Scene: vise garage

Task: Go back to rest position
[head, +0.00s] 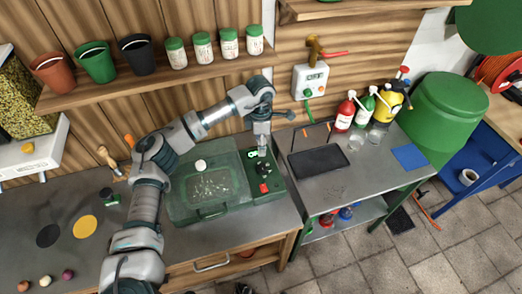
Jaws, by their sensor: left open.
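My left arm reaches up from the bottom left and bends over the workbench. Its gripper (262,150) points down above the back right of a green machine (192,212). The gripper is open, and I see nothing between its fingers. It looks close to the machine's control panel (261,174), which has a small lit display and a red knob; I cannot tell whether they touch. The machine has a clear lid with a white round knob (200,165). My right gripper is not in view.
A shelf (150,82) with pots and several green-lidded jars (203,48) runs behind the arm. A metal side table (330,185) holds a black tray (318,161), bottles and a blue mat (409,157). Yellow (85,227) and black discs (48,236) lie left. Open paved floor is bottom right.

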